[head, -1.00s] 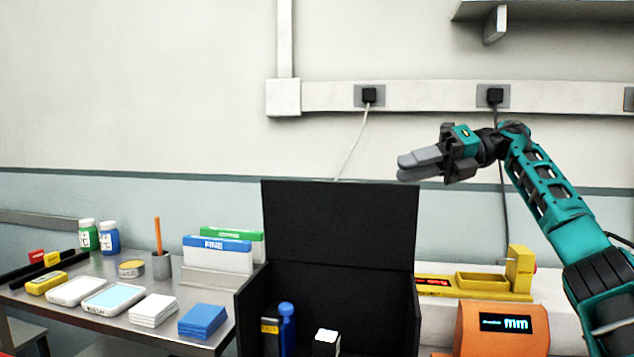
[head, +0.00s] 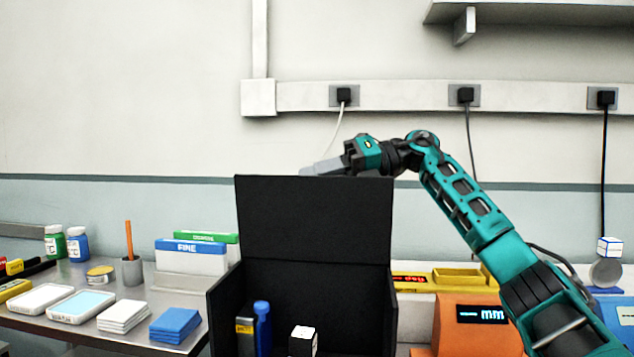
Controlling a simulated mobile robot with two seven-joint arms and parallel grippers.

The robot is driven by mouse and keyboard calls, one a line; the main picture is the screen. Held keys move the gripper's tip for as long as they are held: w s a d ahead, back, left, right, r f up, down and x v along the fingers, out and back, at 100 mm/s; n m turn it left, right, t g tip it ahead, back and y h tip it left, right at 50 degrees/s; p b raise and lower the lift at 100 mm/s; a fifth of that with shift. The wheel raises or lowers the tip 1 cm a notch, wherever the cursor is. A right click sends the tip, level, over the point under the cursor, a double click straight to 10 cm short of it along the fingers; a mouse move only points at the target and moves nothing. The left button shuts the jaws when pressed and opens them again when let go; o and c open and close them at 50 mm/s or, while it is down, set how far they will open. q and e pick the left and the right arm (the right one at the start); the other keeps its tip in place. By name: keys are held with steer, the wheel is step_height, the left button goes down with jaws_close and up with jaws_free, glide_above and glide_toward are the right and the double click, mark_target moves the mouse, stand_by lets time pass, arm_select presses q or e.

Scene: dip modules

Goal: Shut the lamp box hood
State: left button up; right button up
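The lamp box (head: 222,300) is a black open-fronted box at the lower middle of the head view. Its black hood (head: 313,219) stands upright at the back, raised. Inside are a blue bottle-like item with a black and yellow item beside it, and a small white-topped block. My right gripper (head: 312,170) is at the hood's top edge, its grey fingers pointing left and partly hidden behind that edge. I cannot tell whether it touches the hood, nor whether the fingers are apart. My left gripper is out of view.
A metal table (head: 100,334) on the left holds bottles, trays, stacked cards and the FINE box (head: 190,258). An orange meter (head: 480,325) and a yellow holder (head: 460,278) stand right of the box, below my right arm.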

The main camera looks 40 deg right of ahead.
jaws_close()
stand_by(0.5)
